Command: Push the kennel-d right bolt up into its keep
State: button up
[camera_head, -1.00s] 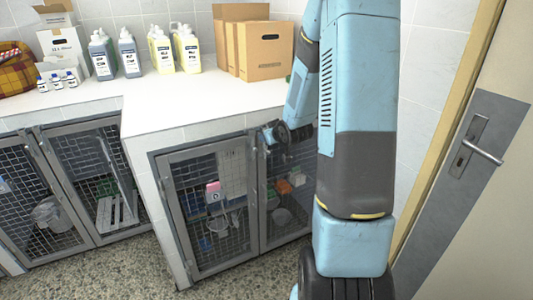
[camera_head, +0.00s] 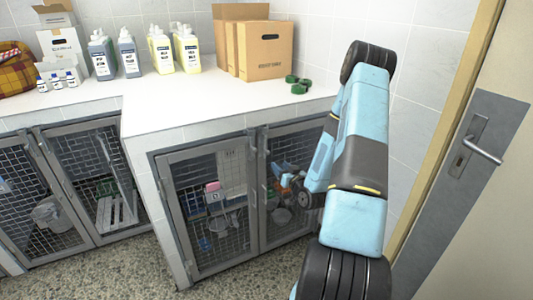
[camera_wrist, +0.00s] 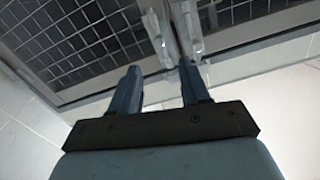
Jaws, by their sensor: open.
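The two-door mesh kennel (camera_head: 205,150) stands under the white counter. Two pale bolts show side by side where its doors meet, the left bolt (camera_wrist: 153,30) and the right bolt (camera_wrist: 188,28), in the wrist view. Which bolt end sits in a keep cannot be told. My gripper (camera_wrist: 160,78) is open, its two blue fingers apart with nothing seen between them. The fingertips are just short of the bolts in that picture; I see no contact. In the head view my gripper (camera_head: 281,172) is in front of the right door, partly hiding its mesh.
A cardboard box (camera_head: 265,52), bottles (camera_head: 187,50) and green items (camera_head: 298,83) stand on the counter (camera_head: 200,103). More mesh kennels (camera_head: 95,170) are at the left. A door with a lever handle (camera_head: 483,150) is at the right. Speckled floor (camera_head: 125,270) lies in front.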

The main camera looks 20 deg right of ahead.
aim_at(267, 152)
jog(key=shift+f, duration=0.15)
jog(key=w, duration=1.3)
jog(key=shift+w+a, duration=0.2)
jog(key=shift+w, duration=0.1)
jog(key=shift+c, duration=0.2)
grip_shut()
